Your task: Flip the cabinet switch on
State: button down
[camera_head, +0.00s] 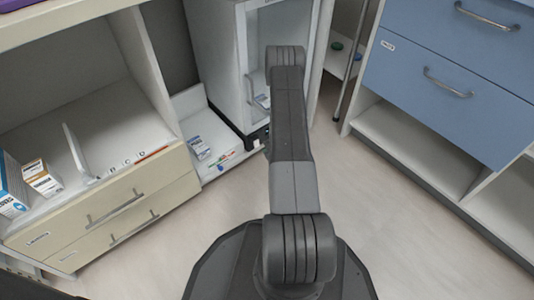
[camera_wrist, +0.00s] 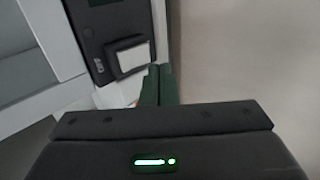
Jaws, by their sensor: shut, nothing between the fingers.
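The cabinet switch (camera_wrist: 131,56) is a pale rocker in a dark frame, set on a dark panel (camera_wrist: 95,20) in the wrist view. I cannot tell whether it is on or off. My gripper (camera_wrist: 159,72) is shut and empty. Its fingertips show just below and right of the switch; I cannot tell whether they touch it. In the head view the white cabinet (camera_head: 222,65) stands at the back centre, with a black strip (camera_head: 258,136) at its lower front. My arm covers part of the cabinet and hides the gripper there.
Cream drawers (camera_head: 120,215) and an open shelf with boxes (camera_head: 42,178) stand at left. A low white shelf holds a small box (camera_head: 199,147) beside the cabinet. Blue drawers (camera_head: 440,75) stand at right. The floor (camera_head: 400,220) between is clear.

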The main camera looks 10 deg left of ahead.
jog(key=p+v, duration=0.3)
jog(key=v, duration=0.7)
jog(key=shift+p, duration=0.4)
jog(key=shift+a, duration=0.1)
